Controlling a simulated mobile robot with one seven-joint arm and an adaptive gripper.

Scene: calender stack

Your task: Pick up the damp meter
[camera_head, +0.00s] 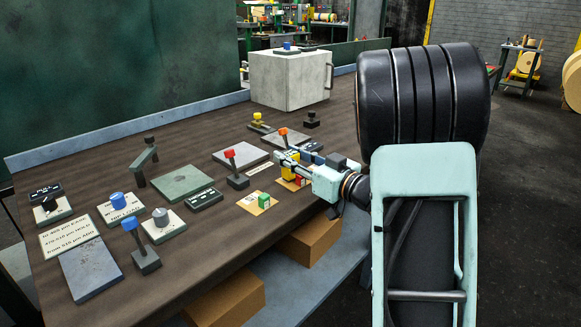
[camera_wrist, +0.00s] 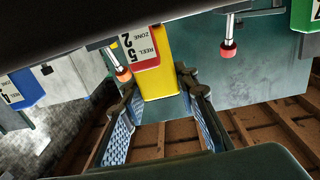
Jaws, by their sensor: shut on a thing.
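My gripper (camera_head: 292,163) is at the right part of the table, with its fingers around a yellow block (camera_head: 293,157).
A green block (camera_head: 264,201) stands on a card near the front edge. A red-knobbed lever (camera_head: 234,168) and an orange-knobbed lever (camera_head: 283,140) stand close by. A grey cabinet (camera_head: 285,85) is at the back. Plates and knobs crowd the left.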

